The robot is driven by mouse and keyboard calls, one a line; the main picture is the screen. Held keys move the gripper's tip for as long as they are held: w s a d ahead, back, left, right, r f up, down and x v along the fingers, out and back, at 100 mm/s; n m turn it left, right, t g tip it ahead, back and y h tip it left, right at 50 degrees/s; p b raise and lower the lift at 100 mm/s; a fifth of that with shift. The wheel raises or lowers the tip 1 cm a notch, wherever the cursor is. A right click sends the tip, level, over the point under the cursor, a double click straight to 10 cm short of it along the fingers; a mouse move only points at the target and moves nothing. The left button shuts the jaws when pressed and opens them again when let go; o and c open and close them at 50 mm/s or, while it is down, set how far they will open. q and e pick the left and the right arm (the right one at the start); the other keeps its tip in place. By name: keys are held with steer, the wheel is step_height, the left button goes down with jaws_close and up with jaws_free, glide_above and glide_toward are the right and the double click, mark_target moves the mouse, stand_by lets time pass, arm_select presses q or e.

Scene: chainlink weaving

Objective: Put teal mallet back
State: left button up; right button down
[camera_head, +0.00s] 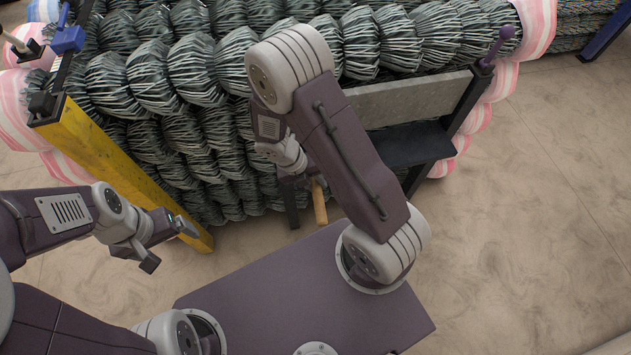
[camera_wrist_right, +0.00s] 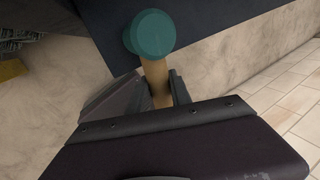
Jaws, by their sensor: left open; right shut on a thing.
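The teal mallet's round teal head (camera_wrist_right: 149,33) and wooden handle (camera_wrist_right: 157,78) show in the right wrist view. My right gripper (camera_wrist_right: 158,88) is shut around the handle, with the head beyond the fingers. In the head view the wooden handle's end (camera_head: 320,203) sticks out below my right wrist; the teal head and most of the right gripper are hidden behind my arm. My left gripper (camera_head: 169,246) is open and empty, low at the left near the yellow post.
Wire mesh rolls (camera_head: 165,80) fill the back. A dark shelf (camera_head: 405,145) with a grey panel (camera_head: 415,100) stands right of my right arm. A yellow post (camera_head: 110,165) stands left. A dark surface (camera_wrist_right: 215,35) lies behind the mallet head. Floor at right is clear.

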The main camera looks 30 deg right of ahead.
steer(key=c, duration=1.2)
jaws_free()
steer(key=shift+o, duration=0.2)
steer(key=shift+f, duration=0.15)
steer(key=shift+f+b, duration=0.3)
steer(key=shift+b, duration=0.55)
steer(key=s+p+v, duration=0.1)
steer(key=p+v, duration=0.4)
steer(key=v, duration=0.4)
step_height(320, 180, up, 8)
steer(key=m+t+y, duration=0.3)
steer(key=m+y, duration=0.1)
steer(key=m, duration=2.8)
glide_above(315, 197)
step_height(315, 197, up, 10)
steer(key=p, duration=1)
